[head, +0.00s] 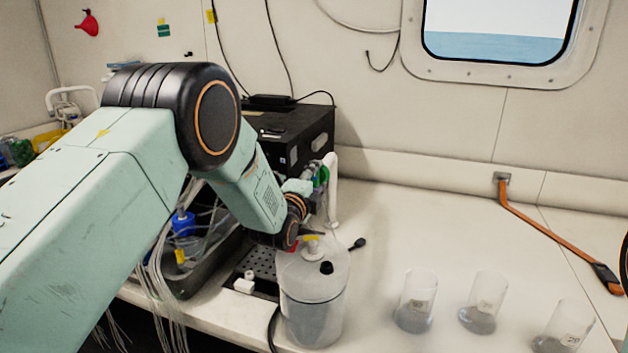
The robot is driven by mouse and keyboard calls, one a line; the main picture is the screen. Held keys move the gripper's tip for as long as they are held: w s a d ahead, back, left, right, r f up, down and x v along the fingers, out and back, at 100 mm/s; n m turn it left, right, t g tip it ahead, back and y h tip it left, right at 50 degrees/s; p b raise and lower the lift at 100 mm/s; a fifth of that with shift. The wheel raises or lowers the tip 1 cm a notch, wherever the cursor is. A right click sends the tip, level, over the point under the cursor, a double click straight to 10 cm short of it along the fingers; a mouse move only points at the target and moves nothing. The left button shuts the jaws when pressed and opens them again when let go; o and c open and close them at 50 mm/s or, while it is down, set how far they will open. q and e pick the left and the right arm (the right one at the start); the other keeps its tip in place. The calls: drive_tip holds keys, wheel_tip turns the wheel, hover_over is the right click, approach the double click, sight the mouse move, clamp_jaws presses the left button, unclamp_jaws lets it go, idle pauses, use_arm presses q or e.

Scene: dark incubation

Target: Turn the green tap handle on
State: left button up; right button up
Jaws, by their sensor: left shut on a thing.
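The green tap handle (323,175) shows as a small green patch at the right side of the black box, beside a white upright pipe (332,195). My left gripper (314,184) reaches it from the left and is shut on it. The gripper's fingers are small in the picture and partly hidden by its own wrist. How far the handle is turned cannot be made out. My right gripper is out of view.
A clear lidded container (312,305) stands just below my left wrist. Several glass beakers, one of them here (415,302), stand at the front right. The black box (300,135) stands behind my arm. An orange strap (545,232) lies at the right. The middle right of the counter is clear.

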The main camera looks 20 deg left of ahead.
use_arm(q)
drive_tip(key=shift+a+r, duration=0.1)
drive_tip(key=shift+c, duration=1.4)
drive_tip(key=n+b, duration=0.1)
drive_tip(key=n, duration=0.1)
drive_tip(key=shift+n, duration=0.4)
drive_tip(key=n+b, duration=0.1)
drive_tip(key=n, duration=0.2)
drive_tip(key=shift+n, duration=0.3)
drive_tip(key=n+b, duration=0.1)
drive_tip(key=n, duration=0.2)
drive_tip(key=shift+n, duration=0.3)
drive_tip(key=shift+n+b, duration=0.55)
drive_tip(key=shift+n, duration=1.35)
